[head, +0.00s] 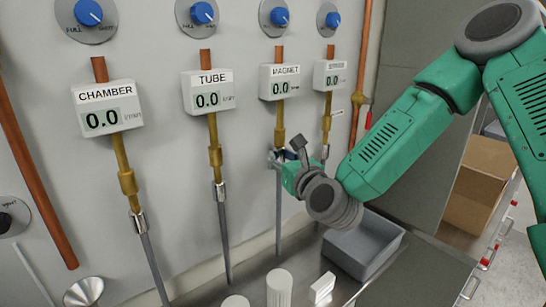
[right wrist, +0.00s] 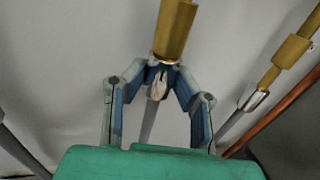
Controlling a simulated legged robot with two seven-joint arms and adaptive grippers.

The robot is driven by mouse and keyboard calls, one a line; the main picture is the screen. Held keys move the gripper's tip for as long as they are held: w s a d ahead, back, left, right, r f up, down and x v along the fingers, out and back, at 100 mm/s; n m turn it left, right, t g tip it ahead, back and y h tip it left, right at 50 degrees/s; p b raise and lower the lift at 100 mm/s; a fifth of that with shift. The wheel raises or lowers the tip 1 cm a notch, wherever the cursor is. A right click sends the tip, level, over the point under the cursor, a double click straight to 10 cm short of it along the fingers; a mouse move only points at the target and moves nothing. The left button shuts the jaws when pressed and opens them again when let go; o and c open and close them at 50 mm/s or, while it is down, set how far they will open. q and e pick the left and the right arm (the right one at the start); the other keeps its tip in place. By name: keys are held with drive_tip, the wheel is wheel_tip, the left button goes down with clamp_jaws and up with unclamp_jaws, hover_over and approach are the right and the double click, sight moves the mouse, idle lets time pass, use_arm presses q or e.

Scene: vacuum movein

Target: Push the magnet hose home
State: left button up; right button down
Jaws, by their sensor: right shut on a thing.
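The magnet hose (head: 278,212) is a grey hose hanging below the brass fitting (head: 280,122) under the MAGNET meter (head: 279,82), which reads 0.0. My right gripper (head: 275,158) is at the hose's upper end, just under the brass. In the right wrist view its blue-lined fingers (right wrist: 160,72) close around the metal hose end (right wrist: 157,88), right below the brass fitting (right wrist: 174,32). The fingers partly hide the joint, so I cannot tell whether a gap is left there. My left gripper is out of view.
The CHAMBER (head: 108,108), TUBE (head: 207,92) and fourth (head: 333,75) meters have their own hoses beside this one. Below stand a grey bin (head: 365,245), white cylinders (head: 279,288) and a metal funnel (head: 84,291). A cardboard box (head: 480,185) is at right.

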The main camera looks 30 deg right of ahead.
sight(283, 128)
drive_tip(key=c, duration=1.3)
unclamp_jaws()
drive_tip(key=shift+r, duration=0.35)
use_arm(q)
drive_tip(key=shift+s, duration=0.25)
use_arm(e)
drive_tip(key=shift+s+d, duration=0.1)
drive_tip(key=shift+s, duration=0.05)
wheel_tip(283, 128, up, 10)
drive_tip(key=shift+f, duration=0.1)
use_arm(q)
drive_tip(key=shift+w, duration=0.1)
